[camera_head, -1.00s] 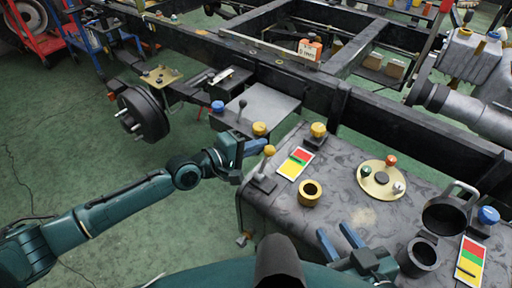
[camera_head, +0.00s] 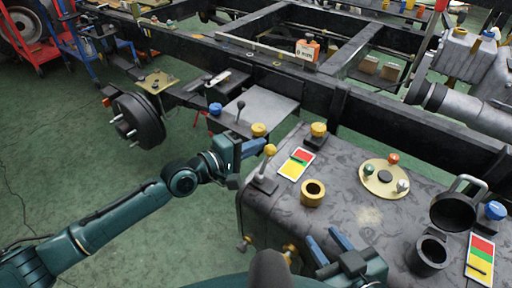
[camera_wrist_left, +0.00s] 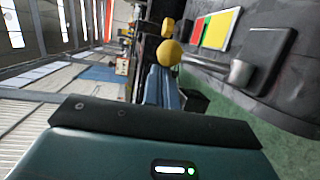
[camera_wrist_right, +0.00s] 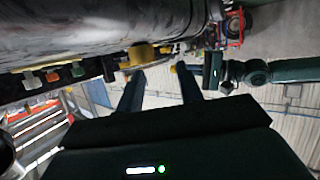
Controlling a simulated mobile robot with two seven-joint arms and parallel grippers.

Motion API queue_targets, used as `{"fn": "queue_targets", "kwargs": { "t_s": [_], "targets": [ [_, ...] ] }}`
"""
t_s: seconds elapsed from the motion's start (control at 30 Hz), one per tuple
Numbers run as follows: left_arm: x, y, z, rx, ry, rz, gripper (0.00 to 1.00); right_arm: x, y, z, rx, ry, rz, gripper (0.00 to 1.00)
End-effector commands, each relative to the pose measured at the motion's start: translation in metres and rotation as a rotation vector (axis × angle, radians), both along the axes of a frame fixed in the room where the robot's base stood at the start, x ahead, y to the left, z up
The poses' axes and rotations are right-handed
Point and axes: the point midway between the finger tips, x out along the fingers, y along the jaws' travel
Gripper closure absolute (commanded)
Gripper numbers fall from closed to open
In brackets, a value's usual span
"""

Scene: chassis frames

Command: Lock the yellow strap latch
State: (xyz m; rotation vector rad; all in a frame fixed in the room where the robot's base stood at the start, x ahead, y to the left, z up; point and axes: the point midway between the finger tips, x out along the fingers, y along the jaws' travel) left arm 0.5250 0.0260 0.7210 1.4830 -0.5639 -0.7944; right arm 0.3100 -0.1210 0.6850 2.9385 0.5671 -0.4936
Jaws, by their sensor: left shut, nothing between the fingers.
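I cannot tell for certain which part is the strap latch. A lever with a yellow ball knob (camera_head: 270,150) stands at the left end of the dark tank, tilted slightly right; it also shows in the left wrist view (camera_wrist_left: 169,53). My left gripper (camera_head: 258,146) is shut and empty, its blue fingertips close beside this knob on the left. Whether they touch it I cannot tell. In the left wrist view its fingers (camera_wrist_left: 160,85) lie together just below the knob. My right gripper (camera_head: 322,240) is open and empty near the tank's front edge; its fingers stand apart in its wrist view (camera_wrist_right: 158,82).
Other yellow knobs (camera_head: 318,130) (camera_head: 259,129) stand nearby. The tank (camera_head: 345,210) carries a yellow ring-shaped cup (camera_head: 313,193), a round plate (camera_head: 370,189), a colour card (camera_head: 290,170) and a black pot (camera_head: 452,212). The chassis rail (camera_head: 370,107) runs behind.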

Motion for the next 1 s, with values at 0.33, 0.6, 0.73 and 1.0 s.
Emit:
{"fn": "queue_targets", "kwargs": {
  "t_s": [0.33, 0.6, 0.73, 1.0],
  "targets": [
    [-0.0008, -0.0039, -0.0004, -0.002, 0.001, -0.001, 1.00, 0.0058, 0.0002, -0.0065, -0.021, -0.035, 0.010, 0.64],
    [-0.0017, -0.0066, -0.0007, -0.002, 0.004, -0.001, 1.00, 0.0091, 0.0008, -0.0053, -0.017, -0.093, 0.009, 0.64],
    [-0.0019, -0.0075, 0.0000, -0.002, 0.003, -0.003, 1.00, 0.0097, 0.0017, -0.0060, -0.013, -0.112, 0.009, 0.64],
    [-0.0021, -0.0090, 0.0005, -0.012, -0.014, -0.003, 1.00, 0.0100, 0.0035, -0.0080, -0.012, -0.138, 0.012, 0.64]
  ]
}}
